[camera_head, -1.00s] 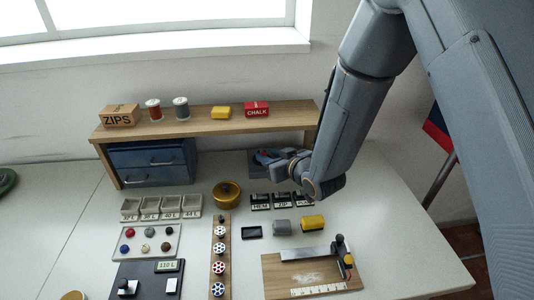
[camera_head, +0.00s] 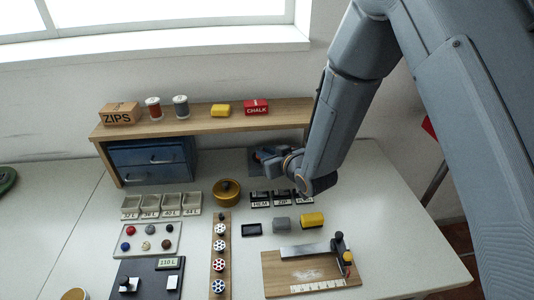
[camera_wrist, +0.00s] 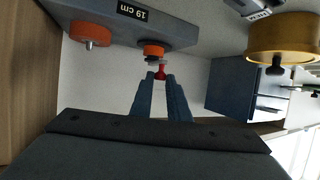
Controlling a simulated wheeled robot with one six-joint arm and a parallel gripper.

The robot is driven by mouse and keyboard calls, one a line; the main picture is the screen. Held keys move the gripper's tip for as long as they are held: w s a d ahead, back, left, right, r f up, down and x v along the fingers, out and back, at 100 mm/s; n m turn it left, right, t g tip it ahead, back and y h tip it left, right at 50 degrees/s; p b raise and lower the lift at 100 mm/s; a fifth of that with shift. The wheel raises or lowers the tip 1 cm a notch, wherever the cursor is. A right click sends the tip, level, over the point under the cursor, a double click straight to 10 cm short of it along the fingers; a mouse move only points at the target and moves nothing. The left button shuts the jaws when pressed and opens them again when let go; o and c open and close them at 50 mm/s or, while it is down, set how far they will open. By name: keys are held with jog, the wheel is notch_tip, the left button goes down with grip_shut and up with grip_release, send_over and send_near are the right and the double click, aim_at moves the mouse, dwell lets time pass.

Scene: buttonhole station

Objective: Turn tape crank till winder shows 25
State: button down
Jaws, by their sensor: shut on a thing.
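The tape winder (camera_wrist: 185,32) is a grey block across the top of the wrist view; its black label display reads 19 cm, upside down in the picture. An orange round hub (camera_wrist: 153,49) sits on its face near the middle, and a second orange spool (camera_wrist: 90,35) is at the left. The crank's small red knob (camera_wrist: 161,73) is between the fingertips of my gripper (camera_wrist: 161,80), which is shut on it. In the head view my gripper (camera_head: 266,154) is at the winder under the wooden shelf, and my arm hides part of it.
A wooden shelf (camera_head: 205,122) spans above, with a blue drawer unit (camera_head: 152,164) at left. A round brass tin (camera_head: 226,191) and small black labelled bins (camera_head: 260,197) stand in front. A wooden board (camera_head: 310,274) with a ruler is at front right. The table's right side is clear.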

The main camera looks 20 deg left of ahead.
jog(key=a+m+t+h, duration=0.1)
jog(key=m+h, duration=0.1)
jog(key=s+a+m+t+h+p, duration=0.1)
jog(key=a+m+t+h, duration=0.1)
jog(key=m+h, duration=0.1)
jog(key=a+m+t+h+p, duration=0.1)
jog(key=m+t+h, duration=0.1)
jog(key=shift+s+a+r+m+h, duration=0.1)
jog(key=shift+s+a+m+h, duration=0.2)
jog(key=shift+a+m, duration=0.1)
jog(key=shift+w+a+m+h+p, duration=0.15)
jog(key=shift+a+m+h, duration=0.3)
jog(key=shift+m+h, duration=0.5)
jog(key=shift+w+a+m+h+p, duration=0.2)
jog(key=shift+a+m+h, duration=0.2)
jog(key=shift+m+h, duration=0.55)
jog(key=shift+w+a+m+h+p, duration=0.15)
jog(key=shift+a+m+h, duration=0.45)
jog(key=shift+h, duration=0.5)
jog(key=shift+d, duration=0.1)
jog(key=c, duration=1.7)
grip_release()
jog(key=shift+w, duration=0.1)
jog(key=shift+c, duration=0.2)
